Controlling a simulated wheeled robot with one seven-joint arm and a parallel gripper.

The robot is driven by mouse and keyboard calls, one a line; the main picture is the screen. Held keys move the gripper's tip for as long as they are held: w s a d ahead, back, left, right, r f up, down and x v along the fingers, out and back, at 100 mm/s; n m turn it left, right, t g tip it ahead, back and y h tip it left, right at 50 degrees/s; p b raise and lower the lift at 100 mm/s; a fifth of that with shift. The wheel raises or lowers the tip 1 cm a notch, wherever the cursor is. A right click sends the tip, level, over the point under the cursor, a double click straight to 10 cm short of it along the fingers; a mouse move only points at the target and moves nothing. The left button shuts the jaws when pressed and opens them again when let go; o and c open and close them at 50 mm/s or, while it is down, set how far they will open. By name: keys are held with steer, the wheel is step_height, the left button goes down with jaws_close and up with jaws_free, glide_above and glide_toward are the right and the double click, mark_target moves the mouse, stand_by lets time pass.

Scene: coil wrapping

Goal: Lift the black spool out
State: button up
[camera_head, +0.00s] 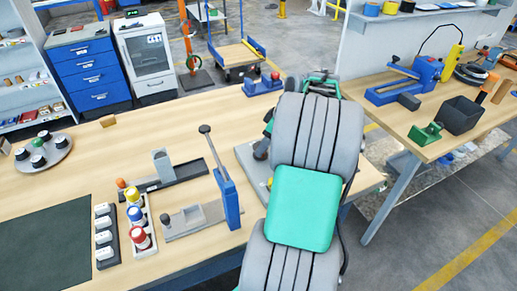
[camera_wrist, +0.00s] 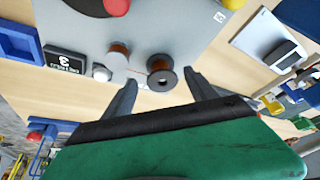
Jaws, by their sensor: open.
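A dark-flanged spool (camera_wrist: 162,78), which looks like the black spool, stands on a grey plate (camera_wrist: 185,40) in the wrist view. It has a copper-brown winding and a hole in its flange. My gripper (camera_wrist: 161,79) is open, with one finger on either side of this spool in the picture. I cannot tell whether the fingers touch it or how far above it they are. A second copper-brown spool (camera_wrist: 118,54) stands to its left. In the head view my arm hides the gripper and most of the plate (camera_head: 247,160).
A black label block (camera_wrist: 69,62) and a white knob (camera_wrist: 102,73) are near the spools. Red (camera_wrist: 117,5) and yellow (camera_wrist: 232,3) round parts lie beyond.

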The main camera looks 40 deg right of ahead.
steer(key=x, duration=0.3)
steer(key=shift+a, duration=0.1)
jaws_close()
stand_by(0.5)
step_height(320, 180, up, 10)
stand_by(0.4)
